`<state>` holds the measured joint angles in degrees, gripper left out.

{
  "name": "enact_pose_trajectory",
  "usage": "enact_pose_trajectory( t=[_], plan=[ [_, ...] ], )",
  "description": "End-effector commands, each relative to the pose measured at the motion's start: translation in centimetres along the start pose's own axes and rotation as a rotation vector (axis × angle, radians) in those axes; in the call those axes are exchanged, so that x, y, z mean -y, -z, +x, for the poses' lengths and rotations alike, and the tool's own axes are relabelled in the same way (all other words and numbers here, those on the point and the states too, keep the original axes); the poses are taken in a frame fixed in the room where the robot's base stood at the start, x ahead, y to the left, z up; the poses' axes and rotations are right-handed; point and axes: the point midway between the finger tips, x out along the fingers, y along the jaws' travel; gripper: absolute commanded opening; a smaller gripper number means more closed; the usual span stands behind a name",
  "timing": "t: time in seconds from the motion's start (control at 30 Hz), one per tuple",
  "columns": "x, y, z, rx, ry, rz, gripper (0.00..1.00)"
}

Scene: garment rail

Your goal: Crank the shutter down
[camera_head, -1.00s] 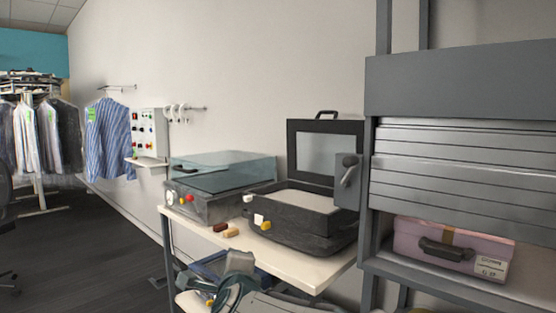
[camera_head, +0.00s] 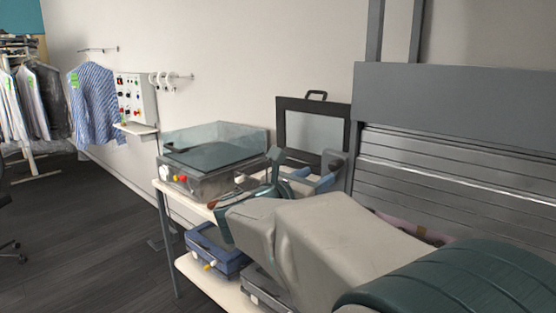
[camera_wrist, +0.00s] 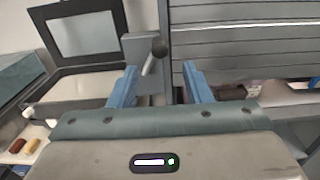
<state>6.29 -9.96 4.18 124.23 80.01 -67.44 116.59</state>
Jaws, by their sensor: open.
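The grey slatted shutter (camera_head: 450,168) is partly down in its frame under a grey top box (camera_head: 450,105). It also shows in the wrist view (camera_wrist: 240,50). The crank (camera_wrist: 155,56) has a dark round knob and a light arm, on a grey plate at the shutter's left side. My gripper (camera_wrist: 157,85) is open, with its two blue fingers apart. In the wrist view the crank shows between and beyond the fingertips; whether they touch it I cannot tell. In the head view my arm and gripper (camera_head: 310,180) cover most of the crank area.
A case with a raised framed lid (camera_head: 313,130) stands left of the crank on a white table (camera_head: 168,190). A machine with a clear lid (camera_head: 215,150) is beside it. Small brown and tan blocks (camera_wrist: 25,146) lie on the table. A pink case (camera_head: 405,228) sits under the shutter.

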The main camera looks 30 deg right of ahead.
Motion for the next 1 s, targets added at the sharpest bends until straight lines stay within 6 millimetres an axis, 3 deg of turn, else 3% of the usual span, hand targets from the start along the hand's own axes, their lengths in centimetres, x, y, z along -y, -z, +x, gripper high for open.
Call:
enact_pose_trajectory(
  t=[0.2,0.4,0.6,0.87,1.0],
  plan=[
    [0.1,-0.2,4.9,-0.001,0.003,-0.003,0.45],
    [0.0,-0.1,7.9,0.000,0.000,-0.003,0.45],
    [0.0,0.0,9.2,0.000,-0.001,-0.003,0.45],
    [0.0,0.0,9.2,0.000,-0.002,-0.003,0.45],
    [0.0,0.0,9.2,0.000,-0.002,-0.003,0.09]
  ],
)
